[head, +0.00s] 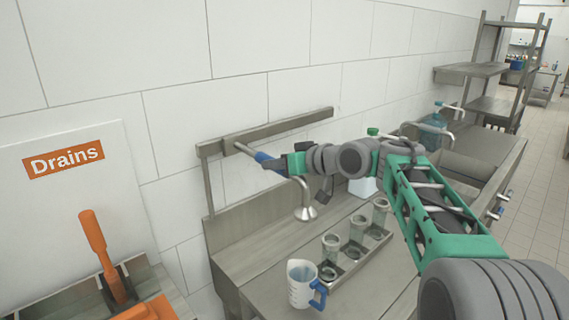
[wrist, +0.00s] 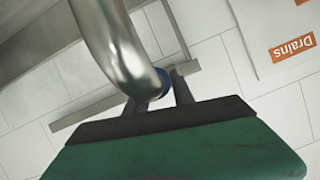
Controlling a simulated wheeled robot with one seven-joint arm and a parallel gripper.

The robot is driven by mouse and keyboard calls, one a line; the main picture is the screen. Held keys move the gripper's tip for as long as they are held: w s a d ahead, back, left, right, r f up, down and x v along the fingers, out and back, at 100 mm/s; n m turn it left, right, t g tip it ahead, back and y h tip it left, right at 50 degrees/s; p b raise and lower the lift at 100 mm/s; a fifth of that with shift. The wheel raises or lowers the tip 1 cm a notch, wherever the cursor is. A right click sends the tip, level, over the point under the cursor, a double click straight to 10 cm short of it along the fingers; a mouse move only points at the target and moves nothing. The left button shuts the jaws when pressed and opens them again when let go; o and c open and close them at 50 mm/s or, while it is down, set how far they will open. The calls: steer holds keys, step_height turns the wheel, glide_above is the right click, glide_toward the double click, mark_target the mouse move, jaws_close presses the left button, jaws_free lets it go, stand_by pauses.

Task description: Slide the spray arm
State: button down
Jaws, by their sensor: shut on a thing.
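The spray arm is a bent metal pipe with a blue grip (head: 264,157), hung from a horizontal grey wall rail (head: 290,122) near the rail's left end. Its curved spout (head: 305,205) points down over the counter. My gripper (head: 279,163) is shut on the spray arm at the blue grip. In the wrist view the shiny pipe (wrist: 112,45) curves close in front of the camera. A bit of blue shows between the fingers of my gripper (wrist: 160,92). The rail (wrist: 120,97) shows behind it. The exact finger contact is partly hidden by the pipe.
The rail's right part is bare. A Drains sign (head: 64,158) is at left.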

steer(key=shift+s, duration=0.1)
steer(key=c, duration=1.1)
jaws_free()
steer(key=b+v, duration=0.2)
steer(key=v, duration=0.5)
steer(key=shift+s+d+r, duration=0.2)
steer(key=shift+d, duration=0.05)
